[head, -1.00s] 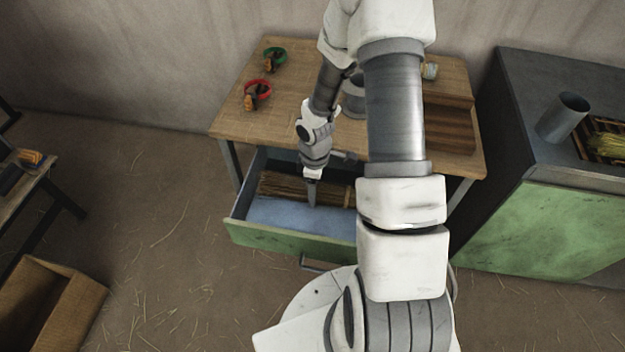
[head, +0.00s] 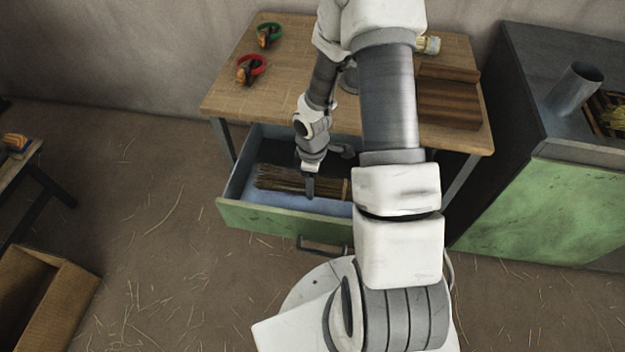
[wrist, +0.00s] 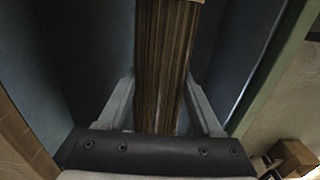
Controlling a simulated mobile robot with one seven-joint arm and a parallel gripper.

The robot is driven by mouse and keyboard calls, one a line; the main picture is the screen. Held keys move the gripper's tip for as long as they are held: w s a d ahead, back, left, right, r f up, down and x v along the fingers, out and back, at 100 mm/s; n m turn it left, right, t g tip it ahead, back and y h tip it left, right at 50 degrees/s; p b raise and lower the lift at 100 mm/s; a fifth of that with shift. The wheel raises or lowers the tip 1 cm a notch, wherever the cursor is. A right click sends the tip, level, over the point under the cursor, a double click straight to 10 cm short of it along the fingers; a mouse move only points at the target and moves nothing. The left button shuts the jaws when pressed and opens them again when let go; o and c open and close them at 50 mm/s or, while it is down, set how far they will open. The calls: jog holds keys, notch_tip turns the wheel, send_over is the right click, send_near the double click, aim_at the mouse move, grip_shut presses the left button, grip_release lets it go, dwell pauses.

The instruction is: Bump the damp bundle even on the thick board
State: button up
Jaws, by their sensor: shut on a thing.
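The bundle (head: 280,179) of brown bristles lies lengthwise inside the open drawer of the bench, with a pale binding near its right end. My gripper (head: 309,187) reaches down into the drawer and is shut on the bundle. In the wrist view the bundle (wrist: 163,70) runs between the two fingers of my gripper (wrist: 160,100). Whether it is clear of the drawer floor I cannot tell. The thick board (head: 449,102) is a dark brown wooden block on the right of the bench top.
The bench top (head: 225,95) holds red-handled (head: 251,69) and green-handled (head: 269,35) tools at left. A green cabinet (head: 545,210) with a grey cylinder (head: 575,88) stands at right. A wooden box (head: 45,300) is on the floor at lower left.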

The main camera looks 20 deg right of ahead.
jog(key=shift+f+b, duration=2.2)
jog(key=shift+f, duration=0.9)
jog(key=o, duration=1.2)
jog(key=shift+c, duration=0.2)
notch_tip(320, 180, up, 18)
jog(key=p, duration=0.6)
jog(key=shift+f, duration=0.25)
